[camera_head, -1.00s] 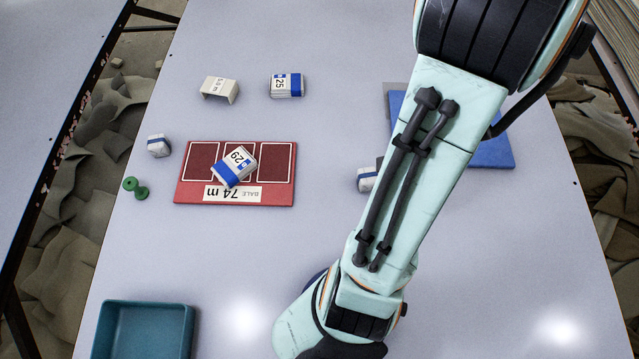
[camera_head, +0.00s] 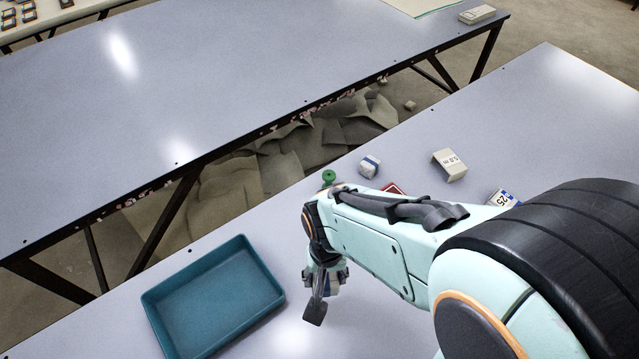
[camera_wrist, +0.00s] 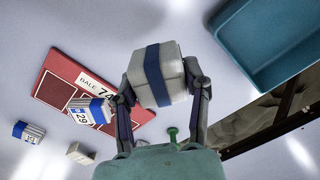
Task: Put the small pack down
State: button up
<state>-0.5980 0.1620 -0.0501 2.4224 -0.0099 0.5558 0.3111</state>
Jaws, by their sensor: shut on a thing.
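My gripper (camera_wrist: 160,90) is shut on a small white pack with a blue band (camera_wrist: 158,75), which fills the space between its two fingers in the wrist view. In the wrist view a red board marked "BALE 74" (camera_wrist: 54,72) lies on the table to the left. A pack marked 29 (camera_wrist: 88,111) rests on that board, partly behind a finger.
The teal tray (camera_head: 150,308) looks empty. Another small pack (camera_head: 369,166), a green piece (camera_head: 328,177), a white channel block (camera_head: 449,164) and a pack marked 25 (camera_head: 502,199) lie beyond my arm. A gap separates this table from another table (camera_head: 90,120).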

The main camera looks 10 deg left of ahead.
jog(key=s+a+n, duration=0.6)
jog(key=s+a, duration=0.3)
send_over(218, 302)
jog(key=d, duration=0.1)
jog(key=f, duration=0.8)
jog(key=shift+s, duration=0.35)
jog(key=shift+w+a+f, duration=0.15)
jog(key=shift+a+f, duration=0.05)
jog(key=shift+f, duration=0.1)
jog(key=shift+w+a+f, duration=0.1)
jog(key=shift+a+f, duration=0.05)
jog(key=shift+f, duration=0.8)
jog(key=shift+w+a+f, duration=0.1)
jog(key=shift+a+f, duration=0.05)
jog(key=shift+f, duration=0.8)
jog(key=shift+f, duration=0.1)
jog(key=o, duration=1.1)
jog(key=shift+o, duration=0.2)
